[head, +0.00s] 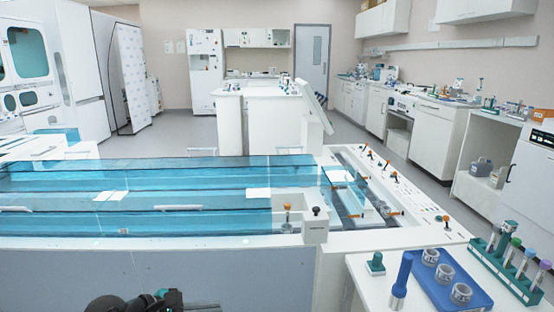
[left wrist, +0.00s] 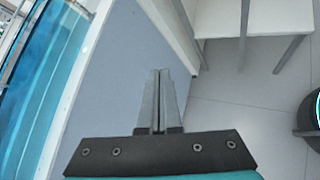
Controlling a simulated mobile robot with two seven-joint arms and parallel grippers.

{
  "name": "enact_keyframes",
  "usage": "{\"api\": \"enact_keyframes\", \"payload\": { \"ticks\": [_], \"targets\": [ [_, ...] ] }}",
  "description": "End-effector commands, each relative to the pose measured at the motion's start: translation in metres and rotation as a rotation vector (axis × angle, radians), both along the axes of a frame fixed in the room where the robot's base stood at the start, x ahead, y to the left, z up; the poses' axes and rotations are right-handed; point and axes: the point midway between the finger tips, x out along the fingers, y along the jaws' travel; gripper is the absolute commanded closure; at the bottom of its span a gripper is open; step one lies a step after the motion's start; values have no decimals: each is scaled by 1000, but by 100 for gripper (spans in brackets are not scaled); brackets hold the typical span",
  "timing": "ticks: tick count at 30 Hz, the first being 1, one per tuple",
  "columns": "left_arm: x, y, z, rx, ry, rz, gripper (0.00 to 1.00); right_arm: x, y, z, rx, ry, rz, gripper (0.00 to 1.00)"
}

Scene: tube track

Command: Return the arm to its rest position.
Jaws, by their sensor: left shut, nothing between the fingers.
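My left gripper (left wrist: 159,75) shows in the left wrist view with its two grey fingers pressed together and nothing between them. Its fingers are in front of the pale blue-grey side panel of the tank bench, near a white vertical edge. In the head view only a dark part of my own arm shows at the bottom edge, left of centre; the fingertips are not visible there. My right gripper is in neither view.
A long tank with a blue transparent cover (head: 120,180) spans the left and middle. A white side table at front right holds a blue tray (head: 475,296) with cups and a green tube rack (head: 506,277). Bare floor (left wrist: 255,110) lies right of my left gripper.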

Motion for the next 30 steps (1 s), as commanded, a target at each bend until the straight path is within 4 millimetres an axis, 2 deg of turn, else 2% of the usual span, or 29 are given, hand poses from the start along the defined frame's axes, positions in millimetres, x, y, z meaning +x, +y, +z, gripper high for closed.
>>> {"api": "enact_keyframes", "payload": {
  "ticks": [1, 5, 8, 11, 14, 15, 17, 18, 20, 21, 22, 24, 27, 30],
  "targets": [
    [1, -2, -11, -159, 104, 119, 100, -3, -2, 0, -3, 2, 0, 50],
    [6, 6, -40, -561, 363, 447, 100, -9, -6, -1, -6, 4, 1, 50],
    [3, 24, -74, -862, 560, 725, 100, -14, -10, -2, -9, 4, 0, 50],
    [-12, 48, -119, -1156, 744, 1030, 100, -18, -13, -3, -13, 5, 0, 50],
    [-44, 74, -173, -1443, 906, 1362, 100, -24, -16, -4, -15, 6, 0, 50],
    [-62, 84, -196, -1556, 958, 1503, 100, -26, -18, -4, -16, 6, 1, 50],
    [-92, 95, -229, -1709, 1020, 1705, 100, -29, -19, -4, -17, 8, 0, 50],
    [-115, 101, -249, -1800, 1048, 1836, 100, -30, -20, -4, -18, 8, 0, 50],
    [-151, 108, -278, -1928, 1072, 2030, 100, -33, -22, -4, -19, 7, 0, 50],
    [-176, 110, -295, -2008, 1076, 2157, 100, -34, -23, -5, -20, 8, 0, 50],
    [-195, 111, -307, 1942, -1011, -2119, 100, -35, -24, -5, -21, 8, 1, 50],
    [-242, 111, -331, 1786, -854, -2019, 100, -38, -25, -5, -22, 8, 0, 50],
    [-303, 106, -356, 1601, -664, -1893, 100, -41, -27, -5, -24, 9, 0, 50],
    [-351, 98, -371, 1466, -519, -1796, 100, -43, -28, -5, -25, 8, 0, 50]
  ]
}}
